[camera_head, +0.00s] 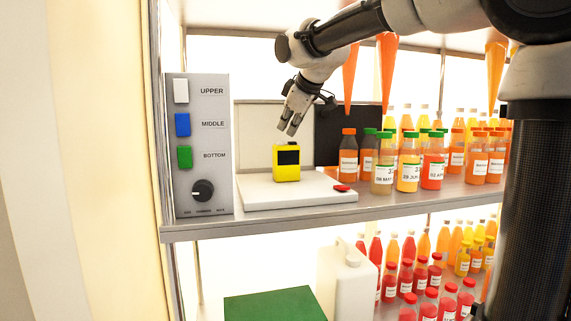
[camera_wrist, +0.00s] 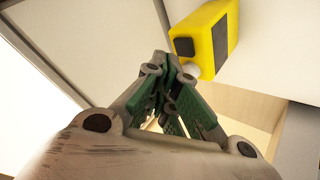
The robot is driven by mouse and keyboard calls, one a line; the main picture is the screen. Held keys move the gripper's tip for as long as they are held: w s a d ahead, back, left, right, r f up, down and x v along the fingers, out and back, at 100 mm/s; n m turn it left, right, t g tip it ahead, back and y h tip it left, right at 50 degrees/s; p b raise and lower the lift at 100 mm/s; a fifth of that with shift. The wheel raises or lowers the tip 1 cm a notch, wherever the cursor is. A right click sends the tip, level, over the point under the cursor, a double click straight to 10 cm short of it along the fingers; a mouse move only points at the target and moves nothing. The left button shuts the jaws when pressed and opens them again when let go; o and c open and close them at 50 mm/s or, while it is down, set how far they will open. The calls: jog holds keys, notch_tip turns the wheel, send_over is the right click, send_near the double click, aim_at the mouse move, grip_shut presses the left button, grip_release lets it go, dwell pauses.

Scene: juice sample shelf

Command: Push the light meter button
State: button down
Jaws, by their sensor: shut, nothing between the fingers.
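A yellow device with a dark screen, which looks like the light meter (camera_head: 286,166), stands upright on a white platform (camera_head: 262,196) on the upper shelf. In the wrist view the yellow device (camera_wrist: 211,40) is at the upper right, with a small pale round part near its lower left corner. I cannot tell if that part is its button. My gripper (camera_head: 291,128) is shut and empty, pointing down just above the device, with a gap between them. In the wrist view my gripper's fingertips (camera_wrist: 166,64) are together, to the left of the device.
A red button-like piece (camera_head: 341,188) is at the platform's front right. A grey panel (camera_head: 203,145) with white, blue and green switches and a black knob stands at the left. Several juice bottles (camera_head: 408,165) stand close on the right, with a black panel (camera_head: 330,135) behind.

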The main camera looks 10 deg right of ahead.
notch_tip(320, 180, up, 6)
dwell(0.6)
jog(key=s+d+f+m+g, duration=0.1)
jog(key=s+d+f+m, duration=0.1)
jog(key=s+d+f, duration=0.2)
jog(key=s+d+f+m+h, duration=0.1)
jog(key=s+d+f, duration=0.3)
jog(key=s, duration=0.4)
jog(key=s+d+f+m+g, duration=0.1)
jog(key=s+d+f+m, duration=0.2)
jog(key=s+f, duration=0.3)
jog(key=shift+s+d+m+g+h, duration=0.3)
jog(key=shift+s+d, duration=0.1)
jog(key=shift+d, duration=0.15)
jog(key=s+d+f+m+g, duration=0.1)
jog(key=s+d+f+m, duration=0.1)
jog(key=s+f, duration=0.4)
jog(key=s+d+f+m+g, duration=0.1)
jog(key=s+f+m, duration=0.1)
jog(key=s+f, duration=0.5)
jog(key=shift+s+d+f+m, duration=0.3)
jog(key=shift+s+d+m, duration=0.1)
jog(key=shift+s, duration=0.65)
